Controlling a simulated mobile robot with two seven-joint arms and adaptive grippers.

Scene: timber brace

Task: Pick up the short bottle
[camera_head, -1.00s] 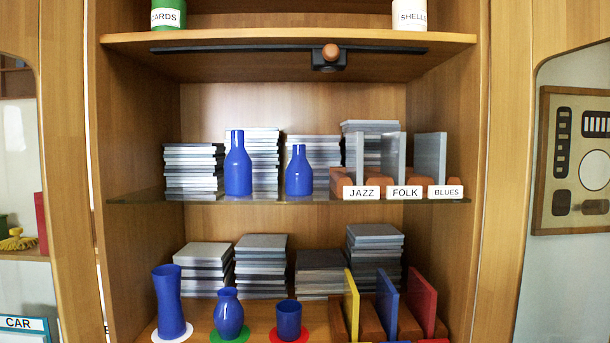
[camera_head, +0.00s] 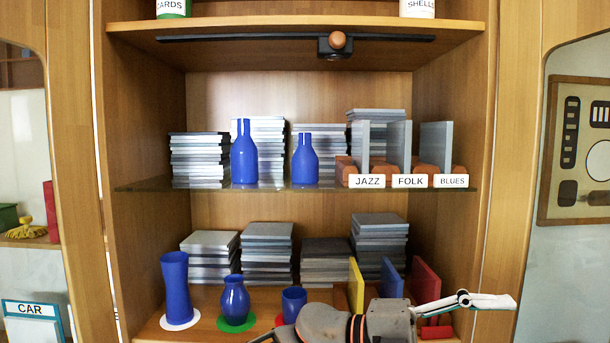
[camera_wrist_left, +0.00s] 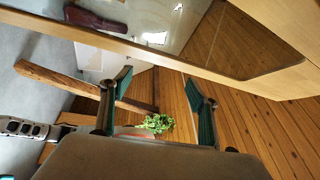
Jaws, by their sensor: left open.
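The short bottle (camera_head: 305,162) is blue with a narrow neck. It stands upright on the glass shelf, in front of stacked grey cases. A taller blue bottle (camera_head: 243,155) stands to its left. My left gripper (camera_head: 478,301) shows at the lower right of the head view, below the glass shelf and in front of the lower compartment. It points right, well away from the short bottle. In the left wrist view the two green-padded fingers (camera_wrist_left: 160,110) are spread with nothing between them. The short bottle is not seen there. My right gripper is in neither view.
The JAZZ, FOLK and BLUES dividers (camera_head: 408,181) stand right of the short bottle. Below are blue vases (camera_head: 176,285) on coloured discs and a yellow panel (camera_head: 356,287). A dark rail (camera_head: 250,39) runs under the upper shelf. The wrist view shows a timber beam (camera_wrist_left: 60,82).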

